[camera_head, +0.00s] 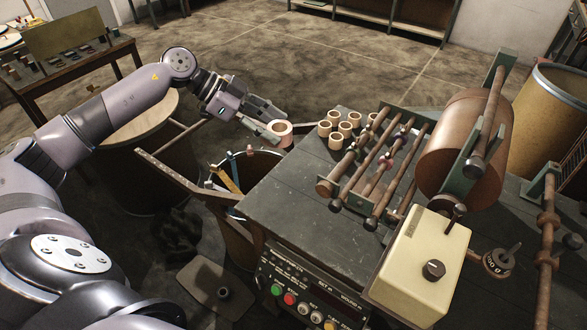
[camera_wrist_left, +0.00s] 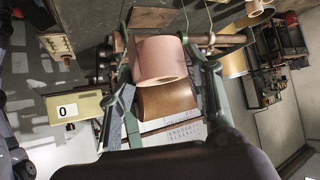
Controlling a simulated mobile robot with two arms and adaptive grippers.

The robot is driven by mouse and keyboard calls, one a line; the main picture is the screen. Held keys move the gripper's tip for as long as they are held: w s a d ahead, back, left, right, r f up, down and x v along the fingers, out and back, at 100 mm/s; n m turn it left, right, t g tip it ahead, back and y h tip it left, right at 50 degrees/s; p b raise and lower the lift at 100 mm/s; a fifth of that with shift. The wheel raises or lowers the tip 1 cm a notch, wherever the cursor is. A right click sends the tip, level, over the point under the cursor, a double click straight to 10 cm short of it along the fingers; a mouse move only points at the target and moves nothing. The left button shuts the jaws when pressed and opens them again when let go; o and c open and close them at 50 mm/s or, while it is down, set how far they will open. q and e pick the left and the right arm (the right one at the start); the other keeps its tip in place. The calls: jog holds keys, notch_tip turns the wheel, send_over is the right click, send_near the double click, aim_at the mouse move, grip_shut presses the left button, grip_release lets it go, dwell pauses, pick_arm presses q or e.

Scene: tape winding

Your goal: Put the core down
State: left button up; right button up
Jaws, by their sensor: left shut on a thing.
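My left gripper (camera_head: 272,121) reaches in from the left and is shut on a pale pink core (camera_head: 280,134). The head view shows the held core near the far left corner of the dark workbench (camera_head: 290,205), beside the open barrel. How high it is above the bench edge is hard to tell. Several tan cores (camera_head: 335,142) stand grouped on the bench to its right. My right gripper is not in view.
The winding machine's rods (camera_head: 385,165) and brown roll (camera_head: 460,140) fill the bench's right side, with a cream box (camera_head: 420,260) in front. An open barrel (camera_head: 262,163) holding strips stands left of the bench. The bench's middle left is clear.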

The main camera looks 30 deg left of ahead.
pick_arm(q)
notch_tip(320, 180, down, 18)
jog(key=shift+r+p, duration=0.25)
jog(key=shift+p, duration=0.2)
jog(key=o, duration=1.5)
jog(key=shift+r, duration=0.1)
jog(key=b+v, duration=0.2)
jog(key=v, duration=1)
jog(key=shift+a, duration=0.1)
